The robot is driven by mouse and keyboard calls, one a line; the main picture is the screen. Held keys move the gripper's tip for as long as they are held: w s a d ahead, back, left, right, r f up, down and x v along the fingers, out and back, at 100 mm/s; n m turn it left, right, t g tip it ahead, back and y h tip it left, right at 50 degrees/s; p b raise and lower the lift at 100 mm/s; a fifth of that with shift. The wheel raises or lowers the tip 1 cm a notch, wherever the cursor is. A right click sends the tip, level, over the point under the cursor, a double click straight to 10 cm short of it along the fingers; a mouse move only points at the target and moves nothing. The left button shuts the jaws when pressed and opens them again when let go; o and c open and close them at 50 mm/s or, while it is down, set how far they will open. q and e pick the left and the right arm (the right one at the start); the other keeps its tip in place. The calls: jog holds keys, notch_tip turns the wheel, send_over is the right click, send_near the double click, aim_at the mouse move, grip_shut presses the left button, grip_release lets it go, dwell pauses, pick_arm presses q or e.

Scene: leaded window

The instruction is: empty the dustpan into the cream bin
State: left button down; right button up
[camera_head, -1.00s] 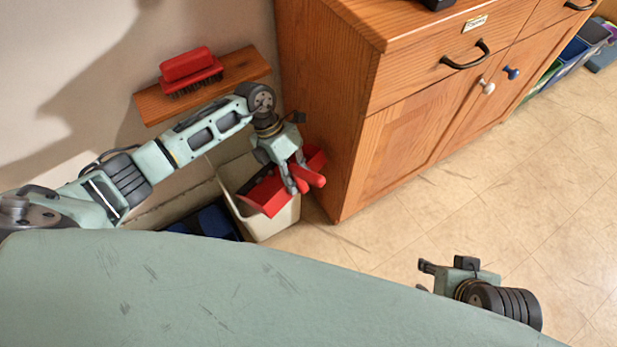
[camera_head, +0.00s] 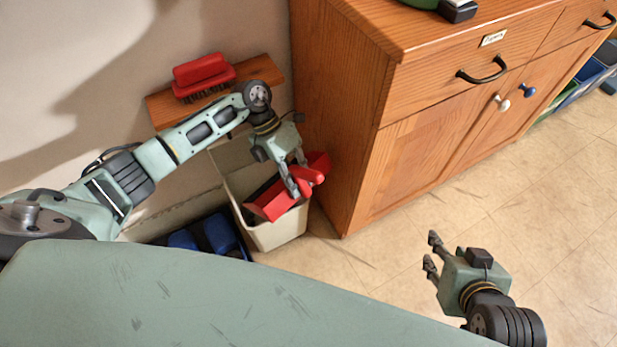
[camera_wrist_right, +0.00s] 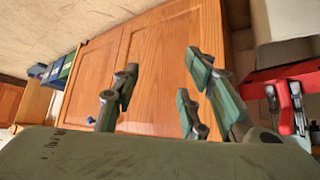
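The cream bin (camera_head: 275,238) stands on the floor against the wall, left of the wooden cabinet. The red dustpan (camera_head: 268,208) is over the bin's mouth, tilted, with its pan partly inside the rim. My left gripper (camera_head: 299,187) is shut on the dustpan's red handle, above the bin's right side. What lies in the pan or in the bin cannot be seen. The dustpan also shows at the right of the right wrist view (camera_wrist_right: 262,83). My right gripper (camera_head: 431,254) is open and empty over the floor, well right of the bin.
A wooden shelf (camera_head: 262,71) on the wall holds a red brush (camera_head: 203,74). The wooden cabinet (camera_head: 335,120) stands close to the bin's right. A blue container (camera_head: 222,234) is left of the bin. The floor at right is clear.

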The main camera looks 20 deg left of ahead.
pick_arm(q)
jog(key=shift+w+a+r+h+b, duration=0.2)
jog(key=shift+a+r+h+b, duration=0.1)
jog(key=shift+a+h+b, duration=0.15)
jog(key=shift+w+a+r+g+b, duration=0.1)
jog(key=shift+a+r+g+b, duration=0.2)
jog(key=shift+r+b, duration=0.1)
pick_arm(e)
jog(key=w+a+r+t+y, duration=0.1)
jog(key=w+a+r+t, duration=0.1)
jog(key=w+r+t, duration=0.3)
jog(key=shift+w+a+r, duration=0.4)
jog(key=shift+w+r, duration=0.35)
jog(key=shift+r, duration=0.15)
